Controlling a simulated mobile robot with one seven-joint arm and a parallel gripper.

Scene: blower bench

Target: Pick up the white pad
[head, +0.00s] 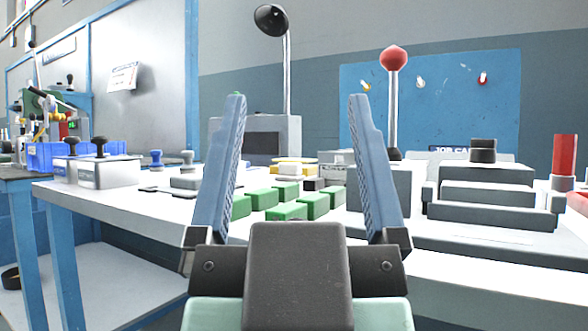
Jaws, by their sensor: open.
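My gripper (297,98) is open and empty, its two blue fingers pointing up and forward above the near side of the bench. Between the fingers, farther back on the bench, a small whitish flat piece (289,168) sits among yellow pieces. It looks like the white pad, but it is too small to be sure. It is beyond the green blocks and well apart from my gripper. The bench surface close in front is hidden by the gripper body.
Several green blocks (288,211) lie between the fingers. Grey stepped blocks (484,196) and a red-knobbed lever (393,60) stand to the right. White boxes with black-knobbed stamps (106,173) are at left. A grey box (262,135) stands behind. The bench's left front is mostly clear.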

